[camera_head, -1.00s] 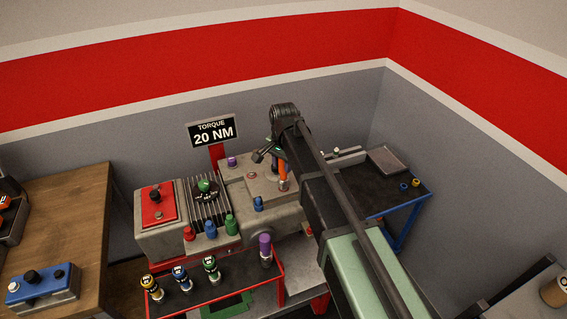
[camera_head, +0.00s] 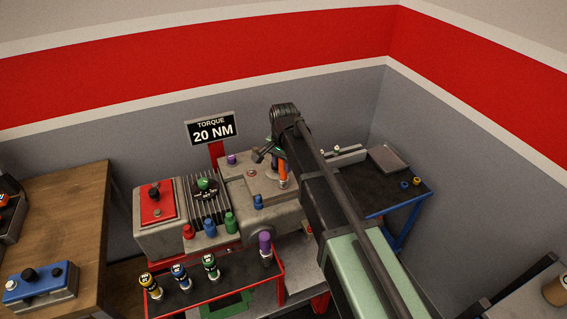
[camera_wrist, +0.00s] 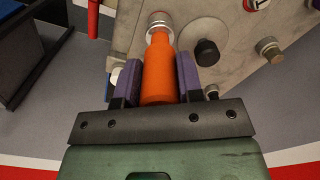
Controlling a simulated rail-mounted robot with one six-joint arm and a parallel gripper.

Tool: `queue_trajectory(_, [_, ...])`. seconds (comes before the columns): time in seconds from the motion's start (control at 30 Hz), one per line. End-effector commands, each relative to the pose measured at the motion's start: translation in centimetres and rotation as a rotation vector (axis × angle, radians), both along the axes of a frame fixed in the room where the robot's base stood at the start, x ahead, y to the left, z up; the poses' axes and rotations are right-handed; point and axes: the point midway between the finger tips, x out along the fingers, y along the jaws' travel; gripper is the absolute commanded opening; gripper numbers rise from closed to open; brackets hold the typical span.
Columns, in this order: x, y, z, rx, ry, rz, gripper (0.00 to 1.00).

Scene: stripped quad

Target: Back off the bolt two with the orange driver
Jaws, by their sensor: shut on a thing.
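The orange driver (camera_wrist: 158,75) is between the purple-padded fingers of my gripper (camera_wrist: 158,68), which is shut on it. In the wrist view its far end meets a round silver bolt head or collar (camera_wrist: 158,19) on the grey casing (camera_wrist: 215,30). The exact contact is hidden by the driver's body. In the head view the orange driver (camera_head: 283,171) stands nearly upright over the right part of the grey casing (camera_head: 245,205), partly hidden by my arm. I cannot read which bolt number it is on.
Close to the driver are a black knob (camera_wrist: 207,53) and a brown-tipped bolt (camera_wrist: 268,46). A red-edged tray (camera_head: 225,288) with several coloured sockets stands in front of the casing. A dark side table (camera_head: 395,190) is at right, a wooden bench (camera_head: 85,205) at left. A sign (camera_head: 212,130) reads torque 20 NM.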

Motion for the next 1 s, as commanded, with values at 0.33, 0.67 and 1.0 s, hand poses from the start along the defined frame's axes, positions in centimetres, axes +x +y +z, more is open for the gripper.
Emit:
queue_trajectory(0.33, [-0.01, -0.01, -0.38, 0.0, 0.0, 0.194, 0.06])
queue_trajectory(0.67, [-0.01, -0.02, -0.38, 0.0, 0.0, 0.268, 0.06])
queue_trajectory(1.0, [-0.01, -0.02, -0.38, 0.0, 0.0, 0.265, 0.06])
